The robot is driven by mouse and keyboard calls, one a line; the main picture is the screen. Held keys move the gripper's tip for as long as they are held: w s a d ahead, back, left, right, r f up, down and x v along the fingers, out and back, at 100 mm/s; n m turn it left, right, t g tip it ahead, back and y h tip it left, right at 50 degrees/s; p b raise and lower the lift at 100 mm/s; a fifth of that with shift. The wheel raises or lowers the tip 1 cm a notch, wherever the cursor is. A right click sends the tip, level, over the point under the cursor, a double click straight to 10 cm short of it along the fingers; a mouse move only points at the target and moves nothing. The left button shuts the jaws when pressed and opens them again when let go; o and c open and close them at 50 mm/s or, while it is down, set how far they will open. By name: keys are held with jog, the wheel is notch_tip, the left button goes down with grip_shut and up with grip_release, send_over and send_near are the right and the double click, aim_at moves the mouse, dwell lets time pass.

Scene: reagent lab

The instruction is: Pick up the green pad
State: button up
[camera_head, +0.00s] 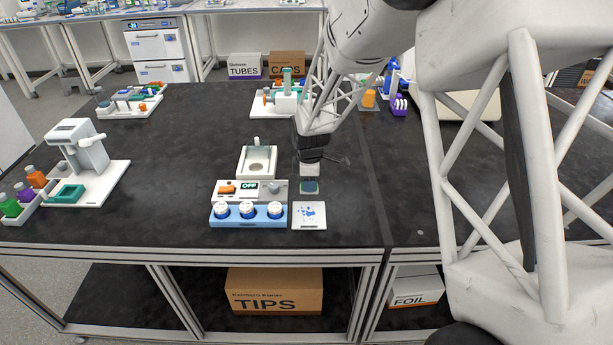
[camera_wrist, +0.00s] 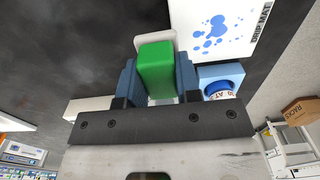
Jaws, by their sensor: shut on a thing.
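The green pad (camera_wrist: 155,68) is a rounded green block held between the two blue fingers of my gripper (camera_wrist: 158,80) in the wrist view. In the head view my gripper (camera_head: 310,178) points down just behind the white card with blue splashes (camera_head: 310,215). A white piece shows behind the pad in the wrist view. I cannot tell whether the pad touches what is below it.
Left of my gripper stand a white device with an OFF display (camera_head: 279,188) and a blue rack (camera_head: 226,222) with white-capped bottles. A white dispenser stand (camera_head: 92,185) is at the far left. The dark bench (camera_head: 180,190) is clear between them.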

jog(key=s+d, duration=0.1)
jog(key=s, duration=0.6)
jog(key=s+d+r, duration=0.1)
jog(key=s, duration=0.2)
jog(key=shift+s+d, duration=0.3)
jog(key=shift+s, duration=0.1)
jog(key=o, duration=0.3)
jog(key=shift+c, duration=1.2)
jog(key=w+a+r, duration=0.3)
jog(key=w, duration=0.5)
jog(key=shift+r, duration=0.4)
jog(key=shift+a, duration=0.1)
